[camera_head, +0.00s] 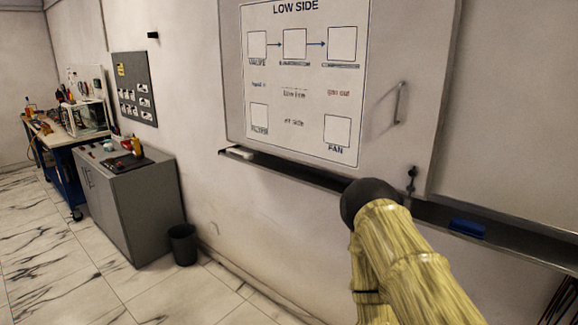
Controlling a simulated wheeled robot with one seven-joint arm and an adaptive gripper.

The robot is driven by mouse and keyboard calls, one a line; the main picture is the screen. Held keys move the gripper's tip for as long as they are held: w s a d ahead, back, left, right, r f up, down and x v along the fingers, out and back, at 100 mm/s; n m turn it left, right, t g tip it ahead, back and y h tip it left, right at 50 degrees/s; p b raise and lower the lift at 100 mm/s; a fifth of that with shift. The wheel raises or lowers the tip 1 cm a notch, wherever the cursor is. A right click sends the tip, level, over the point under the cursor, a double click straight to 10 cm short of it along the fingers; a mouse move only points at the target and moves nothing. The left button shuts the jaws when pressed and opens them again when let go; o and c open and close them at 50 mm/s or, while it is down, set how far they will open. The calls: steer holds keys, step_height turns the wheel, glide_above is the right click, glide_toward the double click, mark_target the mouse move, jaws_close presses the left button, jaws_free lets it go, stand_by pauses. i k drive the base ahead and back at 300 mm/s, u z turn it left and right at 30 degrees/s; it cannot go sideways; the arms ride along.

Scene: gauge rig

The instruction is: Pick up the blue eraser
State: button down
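The blue eraser (467,228) lies on the dark ledge (507,236) below the whiteboard, right of centre in the head view. It looks like a flat dark-blue block, and nothing is touching it from above. My arm, yellowish with a dark rounded joint, rises from the bottom of the picture, left of the eraser. Its dark end overlaps part of the ledge. My gripper's fingers do not show, so I cannot see where they are relative to the eraser.
A whiteboard (300,95) titled LOW SIDE hangs above the ledge, with a handle (400,103) to its right. A pale object (238,153) lies at the ledge's left end. A grey cabinet (140,215), a dark bin (183,245) and a workbench (62,135) stand left. Tiled floor is clear.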

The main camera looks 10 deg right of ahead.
mark_target(467, 228)
steer(key=z, duration=1.35)
